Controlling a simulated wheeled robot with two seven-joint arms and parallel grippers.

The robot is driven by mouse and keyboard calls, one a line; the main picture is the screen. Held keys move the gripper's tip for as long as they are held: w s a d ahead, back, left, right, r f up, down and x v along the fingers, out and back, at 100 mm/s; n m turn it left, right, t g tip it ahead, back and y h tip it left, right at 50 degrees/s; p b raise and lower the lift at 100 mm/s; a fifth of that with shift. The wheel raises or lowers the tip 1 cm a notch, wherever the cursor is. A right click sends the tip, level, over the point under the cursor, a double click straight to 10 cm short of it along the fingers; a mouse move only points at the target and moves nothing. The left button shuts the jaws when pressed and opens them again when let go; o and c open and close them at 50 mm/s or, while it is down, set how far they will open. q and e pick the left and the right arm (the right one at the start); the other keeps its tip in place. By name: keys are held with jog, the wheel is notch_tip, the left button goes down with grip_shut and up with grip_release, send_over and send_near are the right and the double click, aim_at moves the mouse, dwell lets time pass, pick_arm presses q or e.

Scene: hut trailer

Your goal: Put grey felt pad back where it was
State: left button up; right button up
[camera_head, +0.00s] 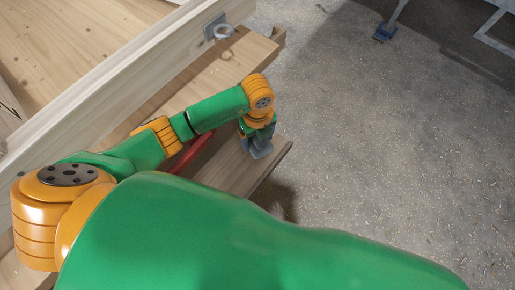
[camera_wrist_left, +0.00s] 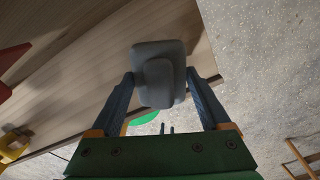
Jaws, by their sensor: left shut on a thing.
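The grey felt pad (camera_wrist_left: 158,62) shows in the left wrist view as a dark grey rounded block with a raised part. It sits between the two fingers of my left gripper (camera_wrist_left: 160,88), which is shut on it. In the head view my left gripper (camera_head: 257,147) hangs over the outer end of a wooden plank (camera_head: 232,168), near its right edge. I cannot tell whether the pad touches the plank. My right gripper is not in view.
A red object (camera_head: 192,152) lies on the plank behind my left arm. A wooden beam (camera_head: 120,80) with a metal bracket (camera_head: 216,27) runs behind it. A green round thing (camera_wrist_left: 146,118) shows below the pad. Speckled grey floor (camera_head: 390,150) is open to the right.

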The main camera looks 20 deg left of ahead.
aim_at(257, 144)
pick_arm(q)
notch_tip(257, 144, down, 3)
jog(key=shift+f+b, duration=0.2)
jog(key=shift+b, duration=0.75)
jog(key=shift+s+r+p, duration=0.1)
jog(key=shift+r+p, duration=0.2)
jog(key=shift+f, duration=0.1)
jog(key=o, duration=1.1)
jog(key=shift+c, duration=0.2)
jog(key=shift+o, duration=0.5)
notch_tip(257, 144, up, 12)
jog(key=p, duration=0.3)
jog(key=shift+f, duration=0.25)
jog(key=shift+r, duration=0.4)
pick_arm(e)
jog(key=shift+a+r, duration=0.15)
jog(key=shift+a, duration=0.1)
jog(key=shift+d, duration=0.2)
